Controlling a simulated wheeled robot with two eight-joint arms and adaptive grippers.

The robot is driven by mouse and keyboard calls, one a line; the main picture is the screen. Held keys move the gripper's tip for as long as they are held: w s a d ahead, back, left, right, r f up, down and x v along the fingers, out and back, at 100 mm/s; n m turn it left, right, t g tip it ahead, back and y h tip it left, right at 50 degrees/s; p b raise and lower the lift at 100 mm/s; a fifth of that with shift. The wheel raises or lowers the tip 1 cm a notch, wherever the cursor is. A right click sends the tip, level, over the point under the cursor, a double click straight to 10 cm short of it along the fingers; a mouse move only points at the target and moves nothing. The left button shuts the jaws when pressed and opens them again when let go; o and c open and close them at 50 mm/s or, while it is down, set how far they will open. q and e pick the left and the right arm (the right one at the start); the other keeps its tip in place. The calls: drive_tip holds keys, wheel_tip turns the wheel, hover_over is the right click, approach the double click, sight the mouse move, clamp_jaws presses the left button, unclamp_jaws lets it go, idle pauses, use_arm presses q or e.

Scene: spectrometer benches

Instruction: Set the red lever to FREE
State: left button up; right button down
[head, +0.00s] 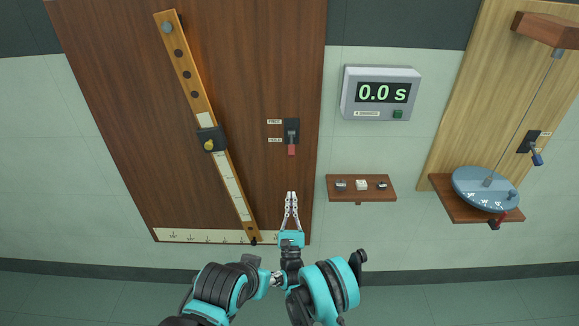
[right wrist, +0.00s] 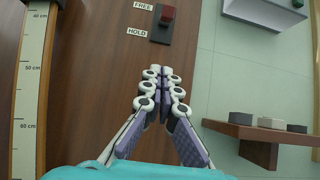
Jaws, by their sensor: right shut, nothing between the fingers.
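The red lever (head: 291,150) sits on a dark plate (head: 291,127) on the brown wooden panel, and its red handle hangs downward by the HOLD label (head: 275,140). The FREE label (head: 274,122) is above HOLD. In the right wrist view the red handle (right wrist: 168,15) shows at the top, on its dark plate, beside the FREE label (right wrist: 144,5) and the HOLD label (right wrist: 137,32). My right gripper (head: 291,194) is shut and empty, its fingertips below the lever and apart from it. It also shows in the right wrist view (right wrist: 161,73).
A tilted ruled rail (head: 228,175) with a dark slider (head: 211,139) is left of the lever. To the right are a timer (head: 380,93) reading 0.0 s, a small shelf (head: 361,196) with several small blocks, and a blue disc (head: 486,189). The panel between gripper and lever is clear.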

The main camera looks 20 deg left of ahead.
sight(292, 144)
drive_tip(key=w+a+r+b, duration=0.1)
drive_tip(key=w+r+b, duration=0.2)
drive_tip(key=w+r, duration=0.3)
wheel_tip(292, 144, up, 4)
drive_tip(key=shift+a+b, duration=0.3)
drive_tip(key=shift+b, duration=0.05)
idle(0.4)
drive_tip(key=shift+s+r+g+p, duration=0.25)
drive_tip(key=shift+r+g+p, duration=0.05)
drive_tip(key=shift+g+p, duration=0.4)
drive_tip(key=shift+h, duration=0.3)
